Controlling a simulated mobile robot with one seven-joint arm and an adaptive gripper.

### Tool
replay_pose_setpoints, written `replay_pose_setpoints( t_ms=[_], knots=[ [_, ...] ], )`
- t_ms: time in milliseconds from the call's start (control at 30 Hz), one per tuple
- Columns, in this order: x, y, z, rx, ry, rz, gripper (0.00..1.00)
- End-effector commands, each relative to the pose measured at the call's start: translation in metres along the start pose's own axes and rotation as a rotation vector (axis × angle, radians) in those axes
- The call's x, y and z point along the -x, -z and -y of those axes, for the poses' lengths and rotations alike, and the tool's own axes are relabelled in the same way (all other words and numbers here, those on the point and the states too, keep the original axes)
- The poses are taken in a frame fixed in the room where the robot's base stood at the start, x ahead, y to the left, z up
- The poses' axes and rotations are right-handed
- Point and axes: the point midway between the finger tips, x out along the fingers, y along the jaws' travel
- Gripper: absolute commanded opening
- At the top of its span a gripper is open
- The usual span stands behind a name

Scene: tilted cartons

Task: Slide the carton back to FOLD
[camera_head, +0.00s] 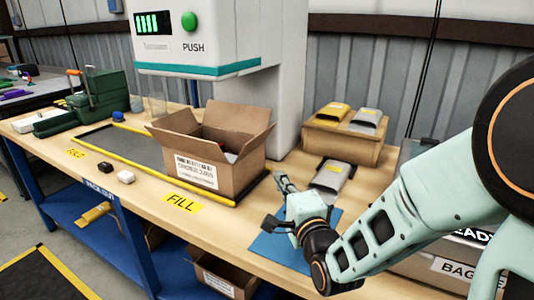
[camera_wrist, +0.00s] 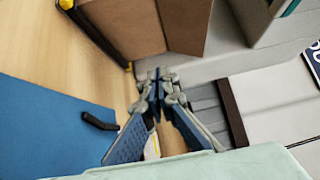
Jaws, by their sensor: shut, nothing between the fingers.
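The open brown carton (camera_head: 207,178) stands upright with its flaps spread at the FILL end of a dark slide strip, behind the yellow FILL label (camera_head: 183,202). The yellow FOLD label (camera_head: 75,153) is at the strip's left end. My gripper (camera_head: 281,178) is just right of the carton, low over the bench, with its fingers closed together and empty. In the wrist view the closed fingers (camera_wrist: 163,80) point toward a brown carton side (camera_wrist: 122,25); a gap seems to remain. The carton's contents are mostly hidden.
Yellow-edged rails (camera_head: 140,131) border the strip (camera_head: 112,145), which is bare left of the carton. A white machine with a green button (camera_head: 189,21) overhangs behind. A blue mat (camera_head: 280,252) lies under my gripper. Small black and white blocks sit near the front edge.

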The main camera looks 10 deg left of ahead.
Motion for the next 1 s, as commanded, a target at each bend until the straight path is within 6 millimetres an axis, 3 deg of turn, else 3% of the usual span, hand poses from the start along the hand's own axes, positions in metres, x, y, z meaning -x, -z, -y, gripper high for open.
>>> replay_pose_setpoints(
  t_ms=[133, 533, 600, 1000],
  knots=[
    [-0.006, 0.0, 0.002, -0.001, -0.006, -0.003, 0.0],
    [-0.082, 0.0, -0.004, 0.001, -0.001, -0.004, 0.0],
    [-0.09, -0.01, -0.004, 0.002, -0.001, 0.0, 0.0],
    [-0.109, -0.028, -0.002, 0.002, -0.002, -0.005, 0.0]
  ],
)
